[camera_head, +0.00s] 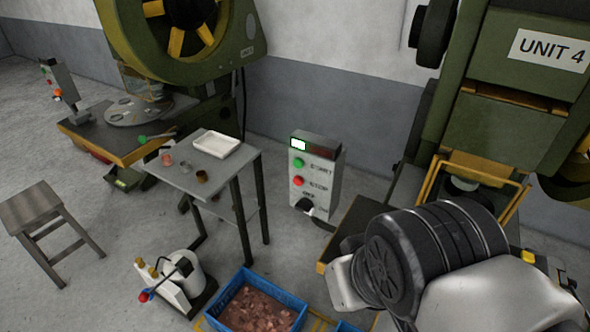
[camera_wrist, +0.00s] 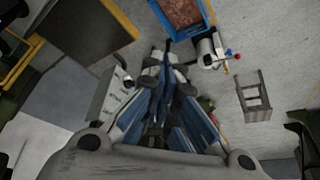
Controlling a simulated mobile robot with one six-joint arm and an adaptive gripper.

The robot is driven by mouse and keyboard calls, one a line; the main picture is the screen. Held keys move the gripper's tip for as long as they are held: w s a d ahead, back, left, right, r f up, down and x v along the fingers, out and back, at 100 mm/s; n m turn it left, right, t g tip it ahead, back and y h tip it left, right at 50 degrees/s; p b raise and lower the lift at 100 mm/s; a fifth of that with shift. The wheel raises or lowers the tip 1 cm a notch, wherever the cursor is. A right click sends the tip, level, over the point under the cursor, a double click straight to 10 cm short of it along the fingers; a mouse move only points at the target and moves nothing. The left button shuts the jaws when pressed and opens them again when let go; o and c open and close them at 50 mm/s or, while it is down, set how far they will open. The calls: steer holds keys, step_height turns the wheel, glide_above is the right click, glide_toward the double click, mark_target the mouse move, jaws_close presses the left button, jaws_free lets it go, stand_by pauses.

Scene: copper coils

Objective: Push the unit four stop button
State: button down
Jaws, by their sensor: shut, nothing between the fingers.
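The grey control box (camera_head: 316,172) stands left of the green press marked UNIT 4 (camera_head: 549,50). Its face carries a green start button (camera_head: 299,162), a red stop button (camera_head: 298,181) below it and a black knob (camera_head: 305,204) lowest. A small display (camera_head: 298,144) is lit at the top. My gripper (camera_wrist: 168,50) shows in the wrist view with its fingers together and empty. A pale box beside it, left in that view, looks like the control box (camera_wrist: 112,92). The buttons cannot be made out there. In the head view my arm covers the lower right and my fingers cannot be made out.
A grey side table (camera_head: 183,177) with a white tray (camera_head: 216,144) and small cups stands left of the box. A blue crate (camera_head: 238,292) of copper pieces and a white device (camera_head: 180,276) are on the floor. A stool (camera_head: 35,208) stands far left.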

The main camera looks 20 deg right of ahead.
mark_target(298, 181)
steer(key=w+a+f+n+t+p, duration=0.2)
steer(key=w+t+p, duration=0.1)
steer(key=w, duration=1.3)
steer(key=w+a+f+n+t+p, duration=0.1)
steer(key=w+n+t+p, duration=0.2)
steer(key=w, duration=1.3)
steer(key=w+a+f+n+t+p, duration=0.1)
steer(key=w+f+n+t+p, duration=0.15)
steer(key=w+f, duration=0.4)
steer(key=s+f+n+t+p, duration=0.2)
steer(key=s+f+t+p, duration=0.1)
steer(key=f, duration=0.5)
steer(key=shift+s+a+f+t, duration=0.3)
steer(key=shift+s+t, duration=0.25)
steer(key=shift+s, duration=0.15)
steer(key=shift+w+d+n, duration=0.1)
steer(key=shift+n, duration=0.15)
steer(key=w+d+b, duration=0.1)
steer(key=w+d, duration=0.5)
